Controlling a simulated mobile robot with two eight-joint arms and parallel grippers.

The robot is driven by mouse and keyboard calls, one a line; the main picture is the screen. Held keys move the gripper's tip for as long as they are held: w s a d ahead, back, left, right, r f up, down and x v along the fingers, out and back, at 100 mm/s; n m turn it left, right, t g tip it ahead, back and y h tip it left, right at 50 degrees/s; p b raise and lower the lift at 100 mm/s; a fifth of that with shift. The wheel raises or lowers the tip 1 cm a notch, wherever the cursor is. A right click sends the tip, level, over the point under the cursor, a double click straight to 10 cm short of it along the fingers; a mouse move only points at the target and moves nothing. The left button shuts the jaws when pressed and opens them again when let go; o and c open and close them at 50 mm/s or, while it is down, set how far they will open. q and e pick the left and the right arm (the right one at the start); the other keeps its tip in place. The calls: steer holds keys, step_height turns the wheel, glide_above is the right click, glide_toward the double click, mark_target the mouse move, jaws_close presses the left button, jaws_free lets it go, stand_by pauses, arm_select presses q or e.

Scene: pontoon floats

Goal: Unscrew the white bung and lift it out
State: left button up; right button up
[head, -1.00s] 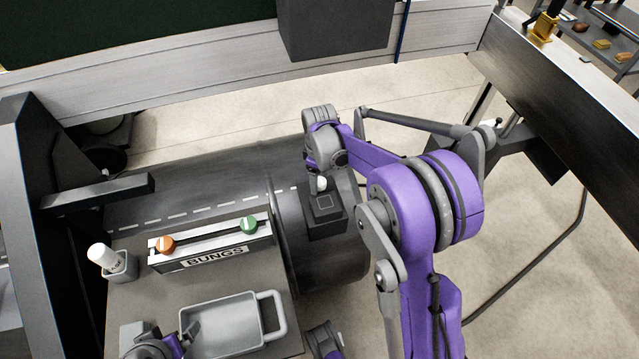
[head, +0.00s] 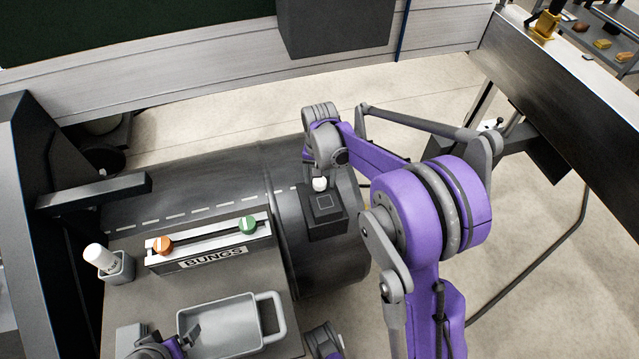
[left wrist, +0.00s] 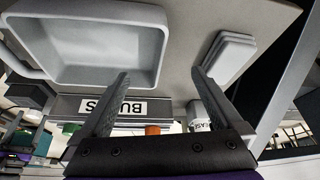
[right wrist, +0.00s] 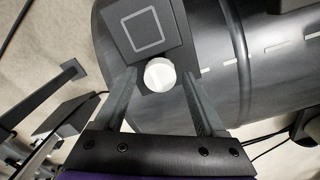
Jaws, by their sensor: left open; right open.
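In the right wrist view the bung (right wrist: 160,75) lies between the tips of my right gripper (right wrist: 160,88), which is open with a gap on both sides. In the head view the right gripper is mostly hidden behind its own wrist, directly at the bung. My left gripper (left wrist: 158,85) is open and empty above the grey table, near the grey tray (left wrist: 90,50). It also shows at the bottom left of the head view.
The rack marked BUNGS (head: 212,257) holds an orange bung (head: 161,246) and a green bung (head: 248,225). A white bottle (head: 99,257) stands in a grey holder left of it.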

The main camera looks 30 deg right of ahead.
arm_select(q)
steer(key=shift+f, duration=0.3)
arm_select(e)
steer(key=m, duration=0.4)
steer(key=shift+m, duration=0.3)
arm_select(q)
steer(key=shift+f+b, duration=0.2)
steer(key=shift+b, duration=0.15)
arm_select(e)
steer(key=m, duration=0.4)
arm_select(q)
steer(key=shift+f, duration=0.25)
arm_select(e)
steer(key=m, duration=0.4)
steer(key=shift+m, duration=0.4)
arm_select(q)
steer(key=shift+f+b, duration=0.2)
steer(key=shift+b, duration=0.2)
arm_select(e)
steer(key=m, duration=0.5)
